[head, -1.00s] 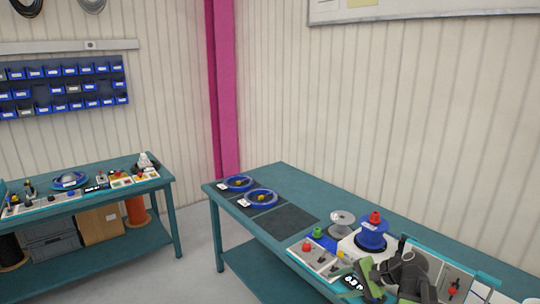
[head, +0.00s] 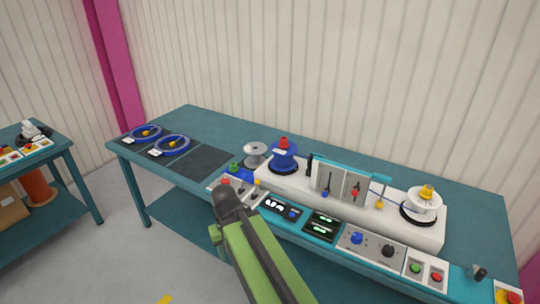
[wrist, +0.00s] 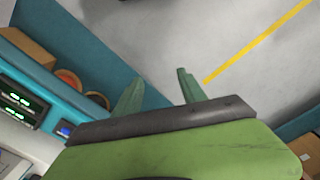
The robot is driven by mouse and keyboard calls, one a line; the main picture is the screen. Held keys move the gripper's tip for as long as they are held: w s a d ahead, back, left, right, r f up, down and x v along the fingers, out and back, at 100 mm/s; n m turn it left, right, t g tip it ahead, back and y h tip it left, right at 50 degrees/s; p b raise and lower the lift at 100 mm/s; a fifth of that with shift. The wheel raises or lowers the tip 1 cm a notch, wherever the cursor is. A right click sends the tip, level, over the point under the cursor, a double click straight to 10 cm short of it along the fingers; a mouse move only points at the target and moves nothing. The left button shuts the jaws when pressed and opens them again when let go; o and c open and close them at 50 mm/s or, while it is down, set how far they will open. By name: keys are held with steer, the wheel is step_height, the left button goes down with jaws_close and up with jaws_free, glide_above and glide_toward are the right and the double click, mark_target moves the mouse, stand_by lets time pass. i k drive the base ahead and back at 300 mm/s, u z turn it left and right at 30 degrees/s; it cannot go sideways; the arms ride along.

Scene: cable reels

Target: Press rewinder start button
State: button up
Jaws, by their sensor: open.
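The rewinder is a long white and teal machine (head: 292,188) on the teal bench in the head view. It has a blue reel (head: 284,160) on its left and a white reel (head: 423,202) on its right. A small box at its front right carries a green button (head: 416,268), which looks like the start button, and a red button (head: 436,277). My gripper (wrist: 160,91) shows in the wrist view with its two green fingers apart and nothing between them. It hangs over the floor beside the bench, clear of the buttons. My green arm crosses the lower middle of the head view.
A control panel with blue and black knobs (head: 357,239) sits left of the button box. A red and yellow stop button (head: 508,297) is at the far right. Two blue rings of cable (head: 172,145) lie on dark mats at the left. Grey floor (head: 150,255) is clear in front.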

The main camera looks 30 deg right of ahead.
mark_target(414, 268)
steer(key=z, duration=2.2)
steer(key=k, duration=0.7)
steer(key=i, duration=0.7)
steer(key=z, duration=0.05)
